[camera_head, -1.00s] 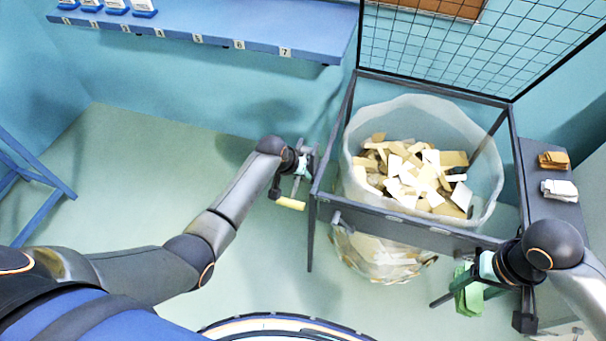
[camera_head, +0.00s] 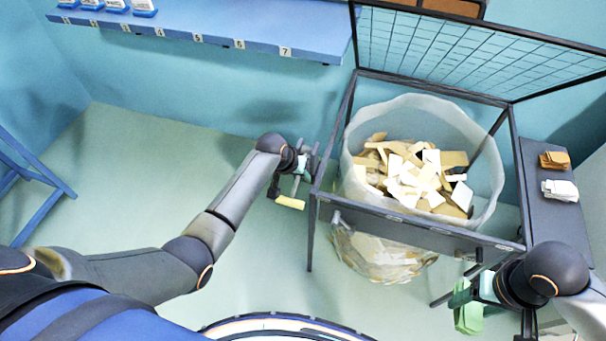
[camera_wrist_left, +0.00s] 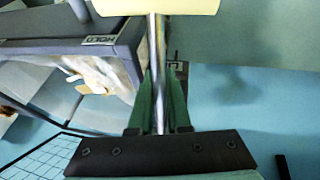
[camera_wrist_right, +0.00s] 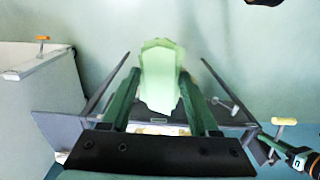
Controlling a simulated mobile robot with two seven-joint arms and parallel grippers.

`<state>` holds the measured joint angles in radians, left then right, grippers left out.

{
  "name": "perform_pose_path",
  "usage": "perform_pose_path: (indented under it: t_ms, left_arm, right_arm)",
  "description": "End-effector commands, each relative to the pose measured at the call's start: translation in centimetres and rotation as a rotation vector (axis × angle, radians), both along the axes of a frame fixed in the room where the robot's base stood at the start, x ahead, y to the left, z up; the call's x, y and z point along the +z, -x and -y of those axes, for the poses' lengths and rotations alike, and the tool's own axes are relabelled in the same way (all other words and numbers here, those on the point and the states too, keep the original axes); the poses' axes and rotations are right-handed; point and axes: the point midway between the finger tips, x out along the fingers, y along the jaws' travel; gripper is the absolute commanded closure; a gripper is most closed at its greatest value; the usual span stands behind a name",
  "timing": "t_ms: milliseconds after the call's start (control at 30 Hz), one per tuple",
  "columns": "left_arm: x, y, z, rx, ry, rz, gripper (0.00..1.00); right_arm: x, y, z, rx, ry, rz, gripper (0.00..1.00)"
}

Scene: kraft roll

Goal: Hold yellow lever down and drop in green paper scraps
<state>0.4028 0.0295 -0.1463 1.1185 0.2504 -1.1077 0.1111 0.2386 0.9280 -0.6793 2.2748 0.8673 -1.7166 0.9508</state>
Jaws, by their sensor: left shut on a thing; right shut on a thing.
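The yellow lever (camera_head: 290,203) sticks out at the left side of the grey bin frame (camera_head: 420,229). My left gripper (camera_head: 301,172) is shut on the lever's metal rod (camera_wrist_left: 157,70), just behind its yellow handle (camera_wrist_left: 155,6). My right gripper (camera_head: 470,294) is shut on green paper scraps (camera_head: 468,318), in front of the frame's right front corner and outside the bin. The scraps (camera_wrist_right: 160,76) show between both fingers in the right wrist view. A clear bag (camera_head: 362,128) in the frame holds white and tan scraps (camera_head: 418,180).
A black mesh lid (camera_head: 450,50) stands raised at the frame's back edge. A dark side shelf (camera_head: 545,160) on the right bears brown scraps (camera_head: 554,160) and white scraps (camera_head: 560,190). A blue wall shelf (camera_head: 215,22) is at upper left. The bag's top is open.

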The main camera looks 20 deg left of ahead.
Motion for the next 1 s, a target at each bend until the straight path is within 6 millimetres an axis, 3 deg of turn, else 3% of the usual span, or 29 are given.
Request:
perform_pose_path:
  t_ms: [33,700,1000]
  left_arm:
    - [-0.1,0.1,-1.4,0.015,-0.023,-0.007,1.00]
    - [3.3,-0.5,-1.4,0.015,-0.021,0.015,1.00]
    - [3.8,-0.7,-1.3,0.014,-0.021,0.022,1.00]
  right_arm:
    - [0.0,0.0,0.0,0.000,0.000,0.000,0.93]
    - [0.1,0.0,0.0,0.000,0.000,0.000,0.93]
    - [0.1,0.0,0.0,0.000,0.000,0.000,0.93]
